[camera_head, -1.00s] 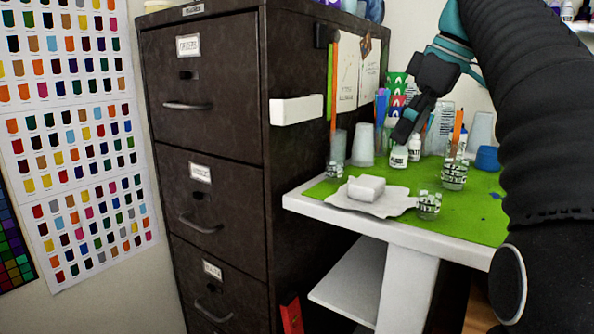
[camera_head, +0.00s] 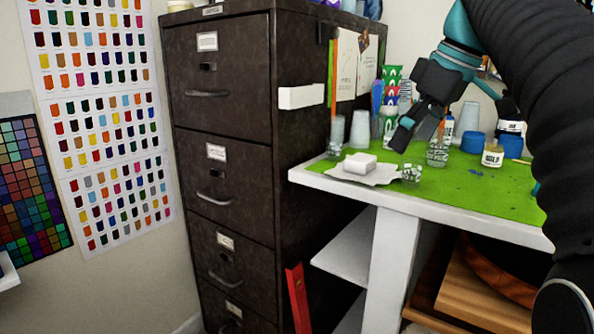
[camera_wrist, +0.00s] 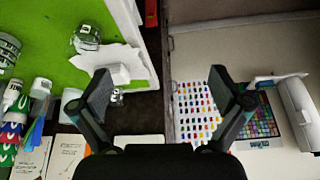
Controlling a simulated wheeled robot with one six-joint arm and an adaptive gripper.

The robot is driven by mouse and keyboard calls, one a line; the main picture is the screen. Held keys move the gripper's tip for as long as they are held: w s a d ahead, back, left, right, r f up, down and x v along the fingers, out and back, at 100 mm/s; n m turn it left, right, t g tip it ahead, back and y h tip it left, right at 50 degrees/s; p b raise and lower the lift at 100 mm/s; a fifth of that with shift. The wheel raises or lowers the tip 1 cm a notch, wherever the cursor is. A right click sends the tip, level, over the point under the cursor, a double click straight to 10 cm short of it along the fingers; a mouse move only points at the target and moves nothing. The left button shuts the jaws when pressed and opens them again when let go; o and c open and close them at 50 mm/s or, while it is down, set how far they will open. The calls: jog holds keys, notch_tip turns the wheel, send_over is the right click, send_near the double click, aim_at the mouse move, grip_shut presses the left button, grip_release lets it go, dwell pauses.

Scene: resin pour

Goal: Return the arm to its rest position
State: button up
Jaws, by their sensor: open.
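My gripper (camera_head: 418,128) is in the upper right of the head view, raised over the green-topped workbench and pointing down to the left. The wrist view shows its two dark fingers (camera_wrist: 166,88) spread wide with nothing between them. My arm runs up and out of the head view at the right. A white block (camera_head: 360,164) lies on a crumpled white sheet (camera_head: 378,177) near the bench's left edge. A small measuring cup (camera_head: 411,173) stands beside the sheet, below the gripper in the picture.
The workbench (camera_head: 420,206) carries cups, paint tubes (camera_head: 390,88) and bottles (camera_head: 493,156) at the back and right. A dark filing cabinet (camera_head: 226,160) stands left of it. Colour charts (camera_head: 103,118) hang on the left wall. A red object (camera_head: 298,298) stands low beside the cabinet.

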jog(key=s+a+f+m+t+h, duration=0.1)
jog(key=s+f+m, duration=0.2)
jog(key=s+f, duration=0.3)
jog(key=s+a+f+m+h, duration=0.1)
jog(key=s+f+m, duration=0.2)
jog(key=f, duration=1)
jog(key=s+a+f+m+t+h, duration=0.1)
jog(key=s+f+m, duration=0.2)
jog(key=s+f, duration=0.6)
jog(key=shift+f+t, duration=0.3)
jog(key=shift+f, duration=0.5)
jog(key=shift+s, duration=0.1)
